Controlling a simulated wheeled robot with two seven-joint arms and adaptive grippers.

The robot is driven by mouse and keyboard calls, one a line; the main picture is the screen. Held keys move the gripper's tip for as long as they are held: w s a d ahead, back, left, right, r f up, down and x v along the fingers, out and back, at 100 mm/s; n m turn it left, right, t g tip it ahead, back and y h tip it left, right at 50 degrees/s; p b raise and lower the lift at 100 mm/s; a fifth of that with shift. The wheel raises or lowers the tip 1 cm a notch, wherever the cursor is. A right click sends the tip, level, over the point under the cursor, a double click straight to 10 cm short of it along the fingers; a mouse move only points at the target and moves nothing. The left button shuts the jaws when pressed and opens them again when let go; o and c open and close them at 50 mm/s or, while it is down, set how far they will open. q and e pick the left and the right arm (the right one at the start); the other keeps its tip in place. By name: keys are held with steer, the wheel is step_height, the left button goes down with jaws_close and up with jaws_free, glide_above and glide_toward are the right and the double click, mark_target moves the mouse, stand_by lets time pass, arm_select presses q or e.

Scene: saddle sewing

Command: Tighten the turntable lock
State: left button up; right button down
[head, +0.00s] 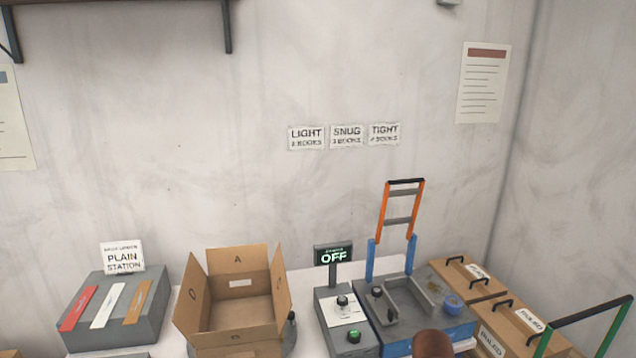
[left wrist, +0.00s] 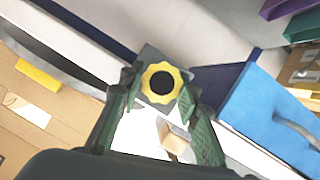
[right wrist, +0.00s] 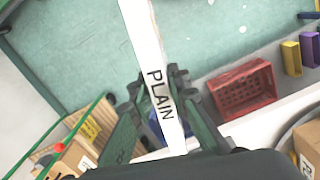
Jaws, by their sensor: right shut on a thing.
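A yellow scalloped knob (left wrist: 178,78) with a black centre sits on a grey block in the left wrist view; it looks like the turntable lock. My left gripper (left wrist: 160,95) is open, its green fingers on either side of the knob in the picture; I cannot tell whether they touch it. The grey turntable (head: 290,345) shows partly under an open cardboard box (head: 238,308) in the head view. My right gripper (right wrist: 160,98) is shut on a white strip marked PLAIN (right wrist: 151,60). Neither gripper is clearly seen in the head view.
A grey plain station (head: 112,310) with coloured strips stands left of the box. A control box with an OFF display (head: 333,256) and a blue-grey machine (head: 420,318) stand to its right. A red crate (right wrist: 242,92) shows in the right wrist view.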

arm_select(q)
steer(key=c, duration=0.6)
steer(key=shift+d+m+p, duration=0.15)
steer(key=shift+m+p, duration=0.15)
steer(key=shift+m, duration=0.1)
steer(key=shift+c, duration=0.2)
arm_select(e)
steer(key=shift+r, duration=0.4)
arm_select(q)
steer(key=shift+m+y, duration=0.3)
steer(key=shift+y, duration=0.2)
steer(key=shift+m+g, duration=0.3)
arm_select(e)
steer(key=shift+f, duration=0.1)
arm_select(q)
steer(key=shift+f+m+y+b, duration=0.15)
steer(key=shift+m+y+b, duration=0.25)
steer(key=shift+m+y, duration=0.15)
steer(key=shift+m+y+b, duration=0.35)
steer(key=shift+m, duration=0.2)
arm_select(e)
steer(key=shift+f, duration=0.8)
